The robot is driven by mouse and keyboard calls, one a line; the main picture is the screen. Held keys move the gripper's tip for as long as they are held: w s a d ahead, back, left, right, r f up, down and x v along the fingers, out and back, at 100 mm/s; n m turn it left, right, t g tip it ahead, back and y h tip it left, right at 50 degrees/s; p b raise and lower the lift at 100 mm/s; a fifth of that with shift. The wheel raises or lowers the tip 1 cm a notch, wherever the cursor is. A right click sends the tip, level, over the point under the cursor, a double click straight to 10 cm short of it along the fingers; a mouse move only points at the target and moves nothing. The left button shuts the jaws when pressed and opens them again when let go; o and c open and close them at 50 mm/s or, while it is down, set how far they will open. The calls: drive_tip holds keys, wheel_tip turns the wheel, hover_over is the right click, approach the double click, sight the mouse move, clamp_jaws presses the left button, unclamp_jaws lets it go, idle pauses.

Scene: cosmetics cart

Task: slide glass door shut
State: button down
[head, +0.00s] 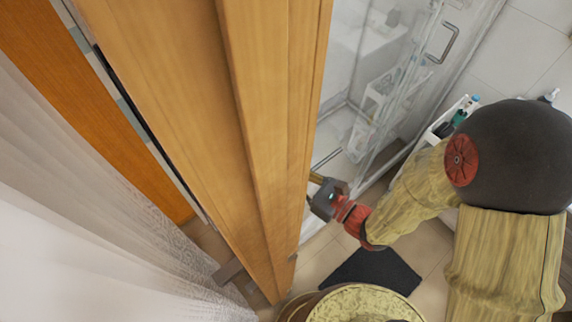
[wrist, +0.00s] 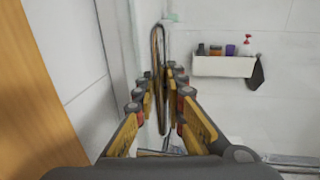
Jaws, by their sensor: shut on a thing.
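My gripper (head: 318,192) is low beside the wooden door's edge in the head view, its fingertips partly hidden there. In the wrist view, my gripper (wrist: 164,95) has its padded fingers on both sides of an upright metal handle (wrist: 159,48) and is shut on it. Glass door panels (head: 385,112) of a shower stand beyond my arm in the head view. Another metal handle (head: 443,44) is on the glass at the upper right. The glass is hard to make out in the wrist view, and how far the door stands open cannot be told.
A wooden door (head: 250,130) fills the left middle, close to my gripper. A sheer curtain (head: 110,215) hangs at the left. A white cart with bottles (head: 450,122) is at the right. A dark mat (head: 372,272) lies on the tiles. A wall shelf (wrist: 222,67) holds several bottles.

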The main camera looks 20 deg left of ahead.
drive_tip(key=c, duration=2.3)
unclamp_jaws()
drive_tip(key=shift+s+a+f, duration=0.1)
drive_tip(key=shift+s, duration=0.2)
drive_tip(key=shift+o, duration=1.3)
drive_tip(key=shift+s, duration=0.2)
drive_tip(key=shift+o, duration=1)
drive_tip(key=shift+w+a, duration=0.1)
drive_tip(key=shift+d, duration=0.5)
drive_tip(key=v, duration=1.1)
